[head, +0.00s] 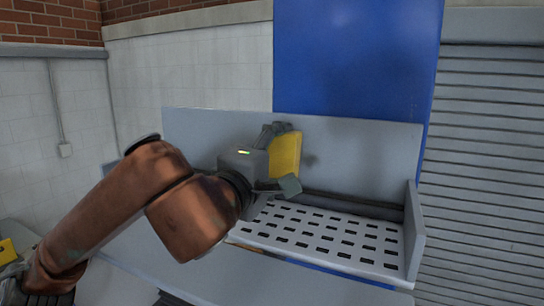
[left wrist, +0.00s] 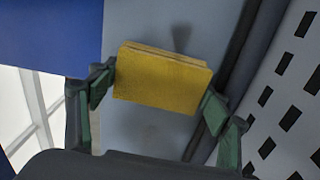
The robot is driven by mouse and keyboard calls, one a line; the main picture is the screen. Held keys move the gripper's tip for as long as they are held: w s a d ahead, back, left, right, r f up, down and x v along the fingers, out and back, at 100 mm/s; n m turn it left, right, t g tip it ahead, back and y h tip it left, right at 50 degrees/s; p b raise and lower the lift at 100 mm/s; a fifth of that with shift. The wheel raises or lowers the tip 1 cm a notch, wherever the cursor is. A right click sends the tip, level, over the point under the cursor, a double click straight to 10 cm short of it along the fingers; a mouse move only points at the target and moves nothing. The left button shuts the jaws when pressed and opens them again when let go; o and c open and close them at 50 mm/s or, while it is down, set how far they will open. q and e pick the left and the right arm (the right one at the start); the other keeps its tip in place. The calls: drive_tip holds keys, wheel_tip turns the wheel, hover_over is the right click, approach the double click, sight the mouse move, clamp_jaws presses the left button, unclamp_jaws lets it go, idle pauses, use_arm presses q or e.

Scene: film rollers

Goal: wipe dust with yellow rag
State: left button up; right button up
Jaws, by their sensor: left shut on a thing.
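The yellow rag (head: 286,153) is a thick folded block between the fingers of my left gripper (head: 284,158), in front of the upright grey back panel (head: 370,160). My left gripper is shut on the rag; the left wrist view shows the rag (left wrist: 160,80) gripped at its two ends by the green-padded fingers (left wrist: 158,90). A dark smudge of dust (head: 310,160) shows on the panel just right of the rag. The smudge (left wrist: 181,38) also shows beyond the rag's upper edge in the left wrist view. Whether the rag touches the panel I cannot tell. My right gripper is not in view.
Below the panel is a white slotted tray (head: 320,238) with a raised right side wall (head: 414,235). A blue panel (head: 355,60) rises behind. A grey slatted shutter (head: 485,170) stands at the right, and a white tiled wall (head: 190,70) is at the back left.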

sight(294, 160)
use_arm(q)
drive_tip(key=shift+s+d+f, duration=0.1)
drive_tip(key=shift+s+d, duration=0.25)
drive_tip(key=shift+d, duration=0.4)
drive_tip(key=shift+s+d, duration=0.3)
drive_tip(key=shift+d, duration=0.4)
drive_tip(key=shift+b, duration=0.4)
drive_tip(key=shift+w+a+f, duration=0.1)
drive_tip(key=shift+w+a, duration=0.2)
drive_tip(key=shift+w, duration=0.2)
drive_tip(key=shift+w+a, duration=0.25)
drive_tip(key=shift+a, duration=0.35)
drive_tip(key=shift+w+a, duration=0.25)
drive_tip(key=shift+a, duration=0.35)
drive_tip(key=shift+w+a, duration=0.3)
drive_tip(key=shift+a, duration=0.05)
drive_tip(key=shift+w+a, duration=0.4)
drive_tip(key=shift+a, duration=0.75)
drive_tip(key=shift+w+a, duration=0.35)
drive_tip(key=shift+a, duration=0.8)
drive_tip(key=shift+w+a, duration=0.4)
drive_tip(key=shift+a, duration=0.75)
drive_tip(key=shift+w+a, duration=0.3)
drive_tip(key=shift+a, duration=0.6)
drive_tip(key=shift+w+a, duration=0.35)
drive_tip(key=shift+a, duration=0.55)
drive_tip(key=shift+w+a, duration=0.3)
drive_tip(key=shift+a, duration=0.6)
drive_tip(key=shift+s, duration=0.1)
